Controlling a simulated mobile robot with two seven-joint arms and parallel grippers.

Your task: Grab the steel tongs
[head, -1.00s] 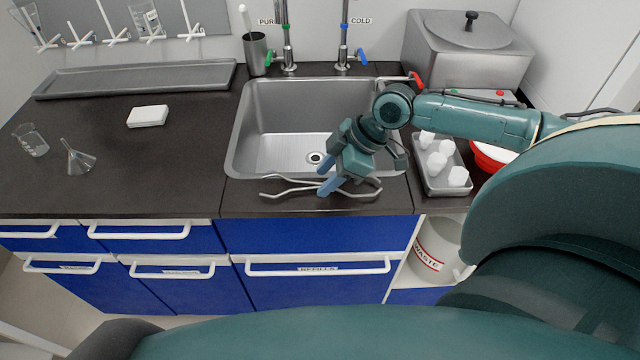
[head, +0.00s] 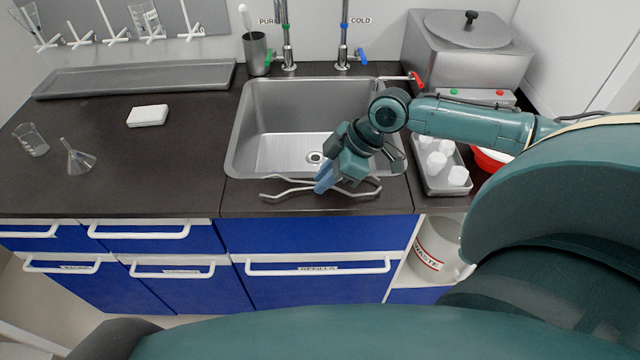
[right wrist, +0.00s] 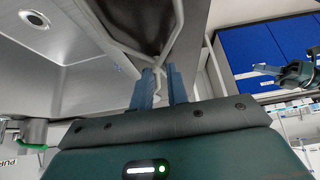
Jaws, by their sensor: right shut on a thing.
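The steel tongs (head: 284,190) lie on the dark counter strip in front of the sink, with their arms spread to the left and the other end to the right. My right gripper (head: 325,182) is over their middle, pointing down, with its blue fingers closed on them. In the right wrist view the tongs (right wrist: 150,50) run between the two blue fingers (right wrist: 160,85). The fingers hide the gripped part in the head view. My left gripper does not show in the head view; a teal arm with a gripper shows far off in the right wrist view.
The sink (head: 275,125) is just behind the tongs. A tray (head: 440,185) with white bottles stands to the right, with a red bowl (head: 490,160) beside it. A funnel (head: 77,157), a beaker (head: 31,141) and a white box (head: 147,116) stand left. The counter's front edge is close.

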